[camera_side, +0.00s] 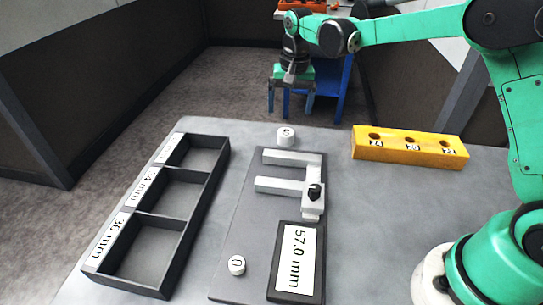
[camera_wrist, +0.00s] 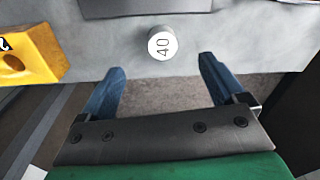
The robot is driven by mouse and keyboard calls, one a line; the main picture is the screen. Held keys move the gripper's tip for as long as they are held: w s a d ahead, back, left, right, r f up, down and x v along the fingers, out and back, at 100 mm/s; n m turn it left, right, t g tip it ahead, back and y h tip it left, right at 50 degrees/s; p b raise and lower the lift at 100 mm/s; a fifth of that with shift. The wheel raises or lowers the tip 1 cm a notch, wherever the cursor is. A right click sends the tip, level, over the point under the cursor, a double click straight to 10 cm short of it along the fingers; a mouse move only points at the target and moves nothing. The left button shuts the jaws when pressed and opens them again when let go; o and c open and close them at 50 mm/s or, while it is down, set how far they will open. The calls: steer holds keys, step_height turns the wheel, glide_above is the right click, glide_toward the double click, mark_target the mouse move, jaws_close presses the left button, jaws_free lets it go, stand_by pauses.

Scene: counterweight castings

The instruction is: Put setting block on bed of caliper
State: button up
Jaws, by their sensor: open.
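A short white cylinder marked 40 (camera_side: 286,137), which looks like the setting block, stands upright on the grey table just beyond the far edge of the caliper's plate. It also shows in the wrist view (camera_wrist: 161,43). The caliper has two pale jaws (camera_side: 280,186) with a gap between them on a dark grey plate, its bed (camera_side: 238,235). Its display (camera_side: 298,255) reads 57.0 mm. My gripper (camera_side: 291,112) is open and empty, above and beyond the cylinder. In the wrist view its two blue-grey fingers (camera_wrist: 162,85) are apart, short of the cylinder.
A white round piece marked 0 (camera_side: 237,265) is at the plate's near left. A black three-compartment tray (camera_side: 190,235) with mm labels stands left; its compartments look empty. A yellow block with several holes (camera_side: 410,150) stands right, also in the wrist view (camera_wrist: 28,50).

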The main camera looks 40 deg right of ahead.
mark_target(286, 132)
steer(key=f, duration=0.1)
steer(key=w+f+m, duration=0.1)
steer(key=f, duration=0.1)
steer(key=shift+w+d+f+g, duration=0.1)
steer(key=shift+w+d+g, duration=0.05)
steer(key=shift+g, duration=0.25)
steer(key=shift+f, duration=2.7)
jaws_close()
